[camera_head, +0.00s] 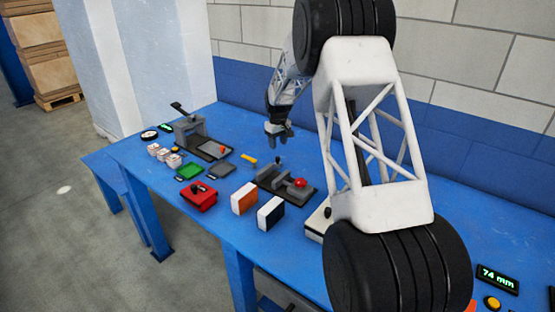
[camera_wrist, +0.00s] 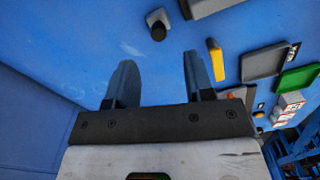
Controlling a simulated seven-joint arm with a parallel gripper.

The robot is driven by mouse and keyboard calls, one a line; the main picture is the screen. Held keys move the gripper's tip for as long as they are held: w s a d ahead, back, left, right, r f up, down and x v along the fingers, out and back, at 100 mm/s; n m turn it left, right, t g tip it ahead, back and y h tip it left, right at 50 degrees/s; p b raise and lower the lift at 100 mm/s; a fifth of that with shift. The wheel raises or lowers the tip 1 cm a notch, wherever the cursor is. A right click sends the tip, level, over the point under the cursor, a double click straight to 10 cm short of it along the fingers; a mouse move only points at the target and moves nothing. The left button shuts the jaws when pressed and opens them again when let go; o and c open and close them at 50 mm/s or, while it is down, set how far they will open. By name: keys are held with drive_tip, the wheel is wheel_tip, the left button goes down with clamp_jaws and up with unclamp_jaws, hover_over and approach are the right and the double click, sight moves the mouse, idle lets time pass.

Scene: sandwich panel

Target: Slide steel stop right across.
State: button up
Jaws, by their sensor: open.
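My gripper (camera_head: 279,135) hangs above the blue bench, over the back of a dark fixture with grey blocks (camera_head: 285,182) and a red knob (camera_head: 300,183). Its two fingers are apart with nothing between them; they also show in the wrist view (camera_wrist: 159,65). A small grey block with a black knob (camera_wrist: 157,22) lies beyond the fingertips in the wrist view, apart from them. It may be the steel stop, but I cannot tell for sure. A dark knob (camera_head: 278,160) stands at the fixture's back in the head view, below my gripper.
A yellow bar (camera_head: 248,159), a green tray (camera_head: 190,170) and a grey tray (camera_head: 221,170) lie left of the fixture. A red box (camera_head: 199,196), an orange-and-white box (camera_head: 244,198) and a navy-and-white box (camera_head: 270,213) stand nearer the front. A display reads 74 mm (camera_head: 497,278).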

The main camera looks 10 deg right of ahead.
sight(278, 158)
drive_tip(key=shift+w+f, duration=0.4)
drive_tip(key=shift+f, duration=0.1)
drive_tip(key=shift+f, duration=3.85)
clamp_jaws()
